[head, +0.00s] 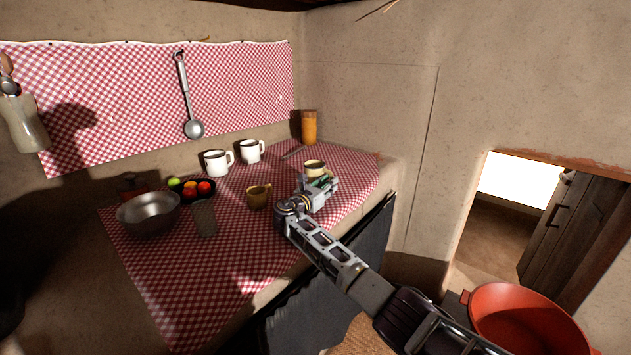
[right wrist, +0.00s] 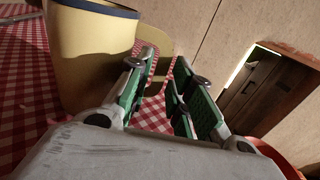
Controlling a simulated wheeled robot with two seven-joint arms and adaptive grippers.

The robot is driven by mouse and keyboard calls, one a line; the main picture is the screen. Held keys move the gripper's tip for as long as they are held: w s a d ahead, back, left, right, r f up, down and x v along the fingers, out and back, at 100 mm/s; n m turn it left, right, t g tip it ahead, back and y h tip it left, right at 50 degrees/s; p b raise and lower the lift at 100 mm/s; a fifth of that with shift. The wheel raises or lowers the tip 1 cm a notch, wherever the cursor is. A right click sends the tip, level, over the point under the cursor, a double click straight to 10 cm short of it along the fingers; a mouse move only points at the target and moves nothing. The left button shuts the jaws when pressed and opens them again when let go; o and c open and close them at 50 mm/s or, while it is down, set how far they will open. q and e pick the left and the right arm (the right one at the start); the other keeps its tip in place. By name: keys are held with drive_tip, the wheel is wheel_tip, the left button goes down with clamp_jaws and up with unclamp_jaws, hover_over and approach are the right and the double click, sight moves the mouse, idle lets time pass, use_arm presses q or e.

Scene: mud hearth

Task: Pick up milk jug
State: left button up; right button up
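A cream-yellow jug with a dark blue rim (head: 314,166) stands on the checked cloth toward the right end of the counter, partly hidden by my right gripper. I take it for the milk jug. In the right wrist view, its body (right wrist: 90,50) fills the upper left, and its handle (right wrist: 166,50) reaches to the right, level with the fingertips. My right gripper (head: 322,182) is beside the jug on its near side. Its green-padded fingers (right wrist: 167,72) are apart, with a gap at the handle. I cannot tell whether they touch it. My left gripper is not in view.
A brown mug (head: 258,197), a glass (head: 204,219), a metal bowl (head: 149,213), a fruit bowl (head: 190,188) and two white mugs (head: 217,163) stand left of the jug. An orange canister (head: 309,127) is behind it. A red pot (head: 525,322) is low at right. The front cloth is clear.

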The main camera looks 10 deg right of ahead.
sight(331, 173)
clamp_jaws()
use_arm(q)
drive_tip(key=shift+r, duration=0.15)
use_arm(e)
drive_tip(key=shift+r, duration=0.1)
idle(0.3)
drive_tip(key=shift+r, duration=0.1)
drive_tip(key=shift+r+p, duration=0.3)
drive_tip(key=shift+r, duration=1.25)
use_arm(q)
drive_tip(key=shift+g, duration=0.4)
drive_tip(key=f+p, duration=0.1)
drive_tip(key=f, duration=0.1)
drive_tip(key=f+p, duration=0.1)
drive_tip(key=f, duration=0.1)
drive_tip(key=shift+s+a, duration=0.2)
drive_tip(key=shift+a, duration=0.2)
use_arm(e)
wheel_tip(331, 173, up, 6)
drive_tip(key=shift+r, duration=0.15)
